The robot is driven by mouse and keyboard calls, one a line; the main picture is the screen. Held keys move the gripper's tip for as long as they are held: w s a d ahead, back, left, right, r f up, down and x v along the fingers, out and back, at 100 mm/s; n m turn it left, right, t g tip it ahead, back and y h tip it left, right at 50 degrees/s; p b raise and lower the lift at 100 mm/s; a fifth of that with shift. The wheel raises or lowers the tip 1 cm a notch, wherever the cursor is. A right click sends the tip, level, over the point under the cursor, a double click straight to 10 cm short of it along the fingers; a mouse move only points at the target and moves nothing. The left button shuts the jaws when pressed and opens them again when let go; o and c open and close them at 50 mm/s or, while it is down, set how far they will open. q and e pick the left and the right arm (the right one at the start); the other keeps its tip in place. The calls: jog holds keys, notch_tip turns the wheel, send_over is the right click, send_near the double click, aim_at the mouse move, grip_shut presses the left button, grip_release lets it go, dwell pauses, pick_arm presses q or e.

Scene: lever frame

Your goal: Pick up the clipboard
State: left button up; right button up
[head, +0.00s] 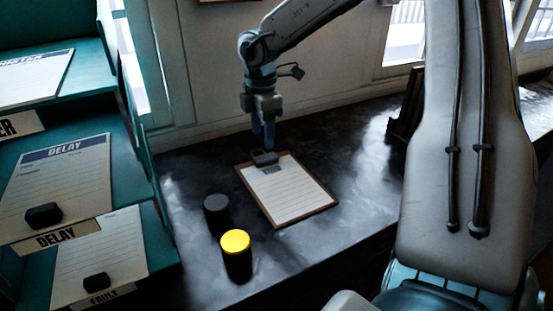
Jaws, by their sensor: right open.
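The clipboard (289,194) lies flat on the dark counter, with a lined white sheet on a brown board and a dark clip at its far left end. My right gripper (263,145) points down just above the clip end, its arm coming in from the top right. Its fingers are close to the clip; whether they touch it I cannot tell. The gripper is open, and nothing shows held in it. My left gripper is not in view.
A black cylinder (217,212) and a yellow-topped black cylinder (236,257) stand left of the clipboard. A teal rack (130,236) with labelled sheets fills the left side. A dark upright object (405,112) stands at the back right. The counter (345,150) right of the clipboard is clear.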

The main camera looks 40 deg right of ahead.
aim_at(265, 157)
jog(key=shift+f, duration=0.7)
jog(key=f+p, duration=0.3)
jog(key=f, duration=0.1)
jog(key=shift+s+d, duration=0.15)
jog(key=shift+s, duration=0.1)
jog(key=shift+d+f, duration=0.1)
jog(key=shift+f, duration=0.45)
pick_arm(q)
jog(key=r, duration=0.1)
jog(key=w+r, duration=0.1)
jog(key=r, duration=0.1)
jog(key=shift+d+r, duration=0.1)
pick_arm(e)
jog(key=c, duration=1)
